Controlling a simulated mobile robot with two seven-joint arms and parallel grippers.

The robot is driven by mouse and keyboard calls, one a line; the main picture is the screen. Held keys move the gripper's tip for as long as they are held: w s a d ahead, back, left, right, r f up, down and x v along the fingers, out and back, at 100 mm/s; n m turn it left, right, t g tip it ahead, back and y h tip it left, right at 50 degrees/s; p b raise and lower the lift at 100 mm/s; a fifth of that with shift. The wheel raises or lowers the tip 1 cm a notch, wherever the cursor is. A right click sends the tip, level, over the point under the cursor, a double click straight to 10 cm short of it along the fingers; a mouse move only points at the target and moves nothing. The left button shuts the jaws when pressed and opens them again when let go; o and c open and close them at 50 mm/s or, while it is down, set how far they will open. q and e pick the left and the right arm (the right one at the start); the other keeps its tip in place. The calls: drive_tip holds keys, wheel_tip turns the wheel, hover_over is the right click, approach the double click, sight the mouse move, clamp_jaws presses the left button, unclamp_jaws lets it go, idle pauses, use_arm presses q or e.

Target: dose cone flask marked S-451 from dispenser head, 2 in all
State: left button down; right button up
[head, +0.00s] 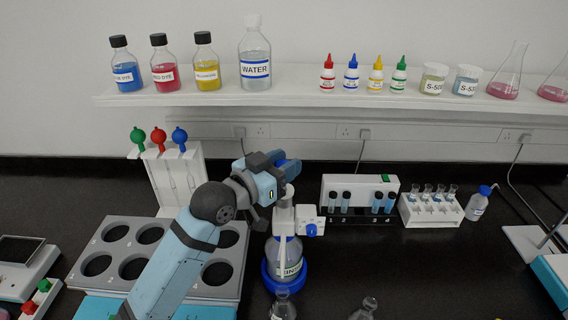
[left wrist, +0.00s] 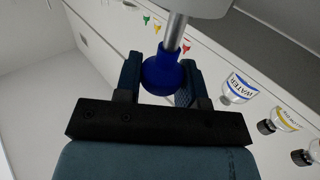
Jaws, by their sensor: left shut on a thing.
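The bottle-top dispenser (head: 308,219) has a white head on a clear labelled bottle (head: 289,262) with a blue base ring. My left gripper (head: 287,170) is at the top of the dispenser. In the left wrist view, my left gripper (left wrist: 160,75) is shut on the blue plunger knob (left wrist: 160,72), with a metal rod (left wrist: 175,33) between the knob and the pale head. A cone flask (head: 283,307) stands in front of the dispenser bottle, cut by the bottom edge; its label is unreadable. A second cone flask (head: 365,311) is to its right, also cut off. My right gripper is out of view.
A grey rack with round wells (head: 190,226) stands left, partly behind my arm. Behind it is a white stand (head: 180,178) with coloured-top tools. A vial block (head: 360,185) and tube rack (head: 430,209) stand right. A shelf (head: 330,98) holds bottles, jars and flasks.

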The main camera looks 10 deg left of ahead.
use_arm(q)
drive_tip(key=c, duration=0.8)
unclamp_jaws()
drive_tip(key=shift+c, duration=0.2)
drive_tip(key=shift+o, duration=0.3)
drive_tip(key=shift+s, duration=0.1)
drive_tip(key=b+v, duration=0.3)
drive_tip(key=v, duration=1)
drive_tip(key=shift+s+a, duration=0.25)
drive_tip(key=shift+s, duration=0.05)
